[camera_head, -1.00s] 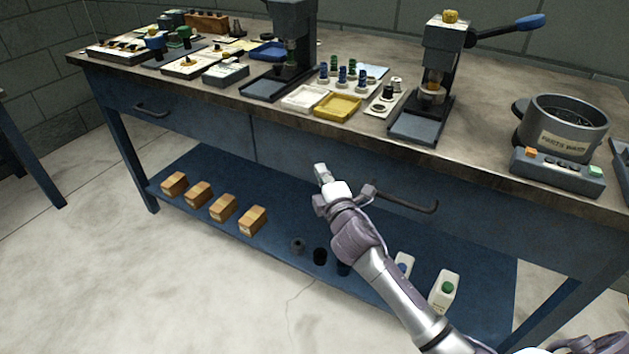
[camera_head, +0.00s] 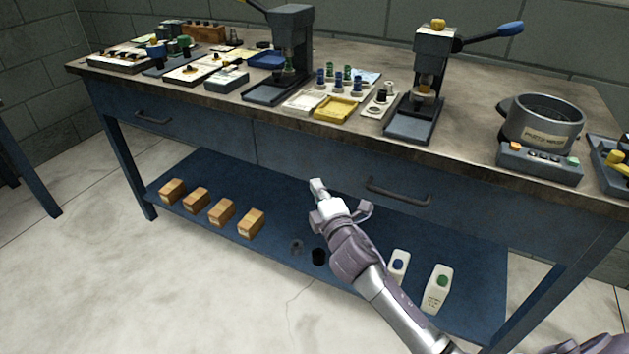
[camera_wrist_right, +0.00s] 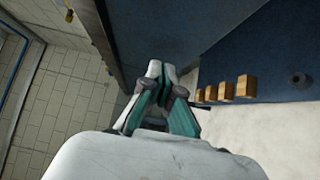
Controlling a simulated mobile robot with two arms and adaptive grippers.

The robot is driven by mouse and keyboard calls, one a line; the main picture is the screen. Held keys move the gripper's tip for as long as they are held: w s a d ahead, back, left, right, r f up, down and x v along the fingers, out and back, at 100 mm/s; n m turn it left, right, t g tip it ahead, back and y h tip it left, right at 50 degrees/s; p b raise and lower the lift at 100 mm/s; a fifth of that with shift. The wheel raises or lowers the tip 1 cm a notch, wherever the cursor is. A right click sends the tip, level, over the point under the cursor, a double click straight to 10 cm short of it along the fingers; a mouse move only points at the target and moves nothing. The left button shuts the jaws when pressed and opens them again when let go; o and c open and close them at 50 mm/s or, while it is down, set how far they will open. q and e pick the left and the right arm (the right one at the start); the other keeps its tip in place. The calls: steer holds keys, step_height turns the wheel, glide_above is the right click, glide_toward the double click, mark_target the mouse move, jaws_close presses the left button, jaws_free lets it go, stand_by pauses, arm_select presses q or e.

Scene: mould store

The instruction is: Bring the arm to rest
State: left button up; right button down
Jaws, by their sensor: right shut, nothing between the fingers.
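My right gripper (camera_head: 318,187) is in front of the workbench, below the tabletop edge and left of a drawer handle (camera_head: 398,192). It is shut and empty. In the right wrist view its fingers (camera_wrist_right: 160,75) meet at the tips, with nothing between them. My right arm comes in from the bottom right and hides part of the lower shelf. My left gripper is not in view.
The workbench (camera_head: 470,160) carries two presses, a yellow tray (camera_head: 337,108) and a parts washer (camera_head: 541,124). On its lower shelf (camera_head: 290,190) stand several wooden blocks (camera_head: 221,212) and two white bottles (camera_head: 437,288). The floor in front is clear.

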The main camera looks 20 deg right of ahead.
steer(key=s, duration=0.7)
steer(key=s+f+m+g, duration=0.4)
steer(key=s+f, duration=0.1)
steer(key=f, duration=0.5)
steer(key=s+f+m+g, duration=0.3)
steer(key=s+f, duration=0.2)
steer(key=f, duration=0.4)
steer(key=s+f+m+g, duration=0.4)
steer(key=s+f, duration=0.2)
steer(key=f, duration=0.4)
steer(key=s+a+f+m+g+y, duration=0.1)
steer(key=s+a+f+m+g, duration=0.3)
steer(key=s+f, duration=0.6)
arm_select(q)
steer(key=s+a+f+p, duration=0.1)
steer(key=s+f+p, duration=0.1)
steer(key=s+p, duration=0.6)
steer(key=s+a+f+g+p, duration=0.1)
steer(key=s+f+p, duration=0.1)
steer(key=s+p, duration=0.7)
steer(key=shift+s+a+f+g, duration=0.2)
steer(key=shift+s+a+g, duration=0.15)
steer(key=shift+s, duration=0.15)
arm_select(e)
steer(key=s+d+f+g, duration=0.1)
steer(key=s+d+g, duration=0.1)
steer(key=s, duration=1.8)
steer(key=shift+s+d+f, duration=0.15)
steer(key=shift+s+d, duration=0.25)
steer(key=shift+d, duration=0.1)
